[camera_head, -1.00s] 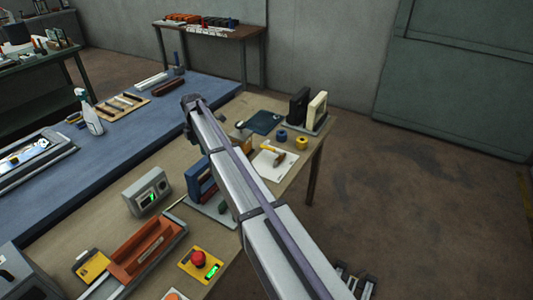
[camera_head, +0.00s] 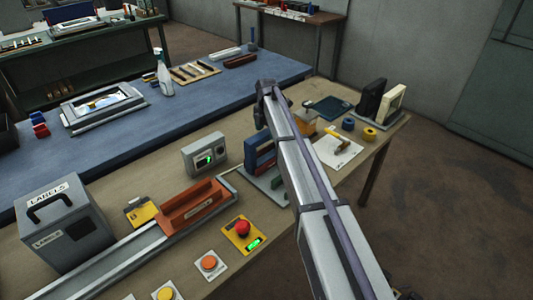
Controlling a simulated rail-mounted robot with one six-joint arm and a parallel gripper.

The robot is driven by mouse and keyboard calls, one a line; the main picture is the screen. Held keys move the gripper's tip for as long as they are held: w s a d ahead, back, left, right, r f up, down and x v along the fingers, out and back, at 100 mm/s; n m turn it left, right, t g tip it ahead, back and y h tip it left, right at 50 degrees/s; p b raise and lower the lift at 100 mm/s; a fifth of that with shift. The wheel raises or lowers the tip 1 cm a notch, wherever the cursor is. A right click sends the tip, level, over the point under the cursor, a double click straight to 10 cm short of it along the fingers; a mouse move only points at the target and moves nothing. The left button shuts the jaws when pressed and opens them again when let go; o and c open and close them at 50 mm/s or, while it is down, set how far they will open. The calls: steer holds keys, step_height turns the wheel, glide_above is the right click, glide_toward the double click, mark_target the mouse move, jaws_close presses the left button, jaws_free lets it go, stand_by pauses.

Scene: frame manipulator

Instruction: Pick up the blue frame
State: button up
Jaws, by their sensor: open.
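The blue frame (camera_head: 258,153) stands upright on a grey base plate (camera_head: 262,184) on the beige part of the bench, left of my arm. My arm hides its right side. My arm runs from the lower right up to a dark joint above the bench, behind the blue frame in the picture. My gripper's fingertips do not show; they are hidden behind the arm, so their distance from the frame cannot be told.
A grey meter box (camera_head: 206,155) stands left of the frame. An orange-brown tray (camera_head: 195,205) on a rail and a red button (camera_head: 243,228) are in front. A black frame (camera_head: 371,98) and a cream frame (camera_head: 391,105) stand at right. A labelled grey box (camera_head: 62,225) is at left.

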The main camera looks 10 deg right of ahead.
mark_target(266, 148)
step_height(266, 148, down, 4)
steer(key=shift+w+a+f+b, duration=0.1)
steer(key=shift+b, duration=1.1)
steer(key=shift+r, duration=0.3)
steer(key=shift+c, duration=0.3)
jaws_close()
